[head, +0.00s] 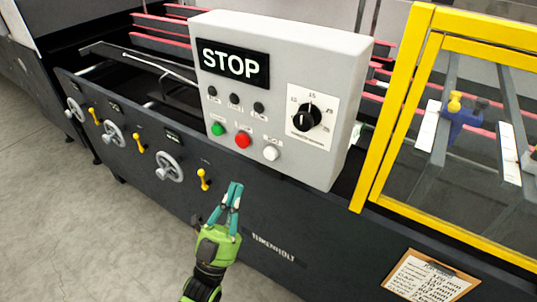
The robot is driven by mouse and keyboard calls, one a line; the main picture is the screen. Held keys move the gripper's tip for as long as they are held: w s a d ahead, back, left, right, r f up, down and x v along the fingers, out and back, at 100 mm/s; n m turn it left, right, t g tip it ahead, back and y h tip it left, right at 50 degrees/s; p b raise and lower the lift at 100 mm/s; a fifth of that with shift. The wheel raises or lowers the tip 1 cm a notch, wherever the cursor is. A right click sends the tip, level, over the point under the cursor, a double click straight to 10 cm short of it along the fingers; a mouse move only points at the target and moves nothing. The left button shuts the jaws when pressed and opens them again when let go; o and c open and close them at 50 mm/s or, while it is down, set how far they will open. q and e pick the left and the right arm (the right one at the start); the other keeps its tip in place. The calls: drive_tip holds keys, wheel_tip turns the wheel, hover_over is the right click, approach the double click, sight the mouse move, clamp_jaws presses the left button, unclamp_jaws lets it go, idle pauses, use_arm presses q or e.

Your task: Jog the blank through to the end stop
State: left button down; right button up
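A grey control box (345,100) stands on the machine's near side. Its dark display (232,65) reads STOP. Below it are a green button (217,129), a red button (242,140) and a white button (271,153), with three small dark lamps above them. A black rotary knob (306,117) sits at the right on a white scale. My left gripper (236,185) points up, below the box and its buttons, with its teal fingertips together and nothing seen between them. My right gripper is out of view. I cannot make out a blank or an end stop.
A yellow-framed clear guard (392,110) stands at the right, with a blue block (459,122) behind it. Handwheels (168,166) and yellow levers (204,179) line the dark side panel. A clipboard (431,277) hangs lower right. Open floor (60,220) lies at the left.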

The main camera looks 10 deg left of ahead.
sight(270, 154)
use_arm(q)
drive_tip(key=shift+w, duration=0.15)
drive_tip(key=w+d+b, duration=0.3)
drive_tip(key=w, duration=0.5)
drive_tip(key=shift+w+b, duration=0.1)
drive_tip(key=shift+b, duration=0.25)
idle(1.1)
drive_tip(key=shift+w+d, duration=0.15)
drive_tip(key=shift+w, duration=0.15)
